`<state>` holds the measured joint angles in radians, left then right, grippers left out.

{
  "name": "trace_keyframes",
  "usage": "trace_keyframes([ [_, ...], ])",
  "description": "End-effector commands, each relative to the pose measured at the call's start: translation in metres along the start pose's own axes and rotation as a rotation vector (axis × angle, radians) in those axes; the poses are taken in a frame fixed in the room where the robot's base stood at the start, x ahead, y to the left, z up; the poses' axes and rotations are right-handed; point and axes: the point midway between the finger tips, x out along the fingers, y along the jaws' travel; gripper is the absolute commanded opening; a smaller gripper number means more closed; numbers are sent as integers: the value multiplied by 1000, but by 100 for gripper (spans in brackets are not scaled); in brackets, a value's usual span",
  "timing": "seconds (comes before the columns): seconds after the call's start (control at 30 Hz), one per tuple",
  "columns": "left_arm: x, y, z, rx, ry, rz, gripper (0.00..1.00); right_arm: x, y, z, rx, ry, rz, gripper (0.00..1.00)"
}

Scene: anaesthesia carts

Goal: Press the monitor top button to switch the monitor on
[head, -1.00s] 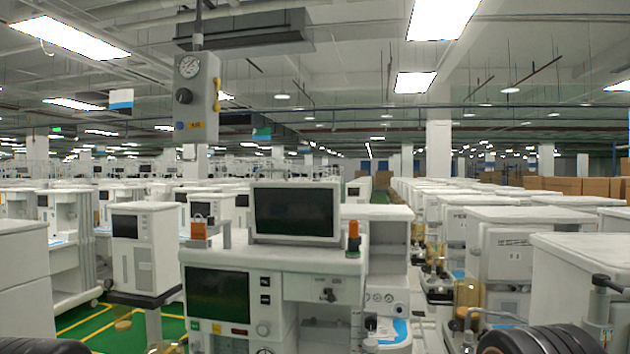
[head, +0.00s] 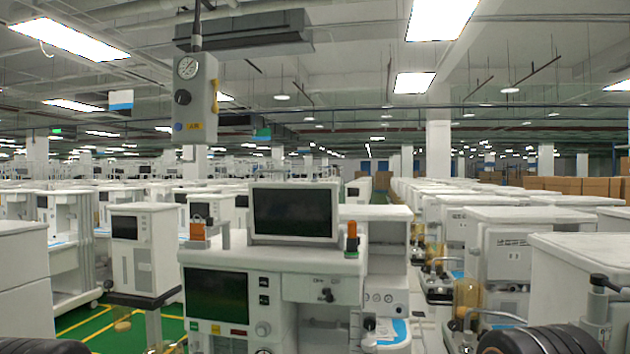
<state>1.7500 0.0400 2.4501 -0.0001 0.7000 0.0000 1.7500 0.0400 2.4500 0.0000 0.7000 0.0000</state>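The monitor (head: 294,239) stands on top of the near anaesthesia cart (head: 270,258), close to the middle of the head view. Its screen is dark, and I cannot make out a separate button on its top edge. A second dark screen (head: 216,295) is set into the cart's front below it. Neither of my grippers shows in the head view, so no contact with the monitor is visible.
An orange padlock-like item (head: 197,230) and an orange-topped post (head: 352,239) flank the monitor. A grey gauge box (head: 194,97) hangs above left. Other carts (head: 142,250) stand close on both sides. Green floor (head: 85,318) shows at lower left.

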Motion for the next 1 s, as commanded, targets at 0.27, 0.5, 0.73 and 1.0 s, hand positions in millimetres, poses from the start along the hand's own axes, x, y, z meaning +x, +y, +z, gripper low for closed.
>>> trace_keyframes([
  [0.27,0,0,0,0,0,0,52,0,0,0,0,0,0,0],
  [0.5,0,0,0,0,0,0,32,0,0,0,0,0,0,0],
  [0.73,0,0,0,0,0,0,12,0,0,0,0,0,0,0],
  [1.0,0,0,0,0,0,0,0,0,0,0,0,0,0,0],
])
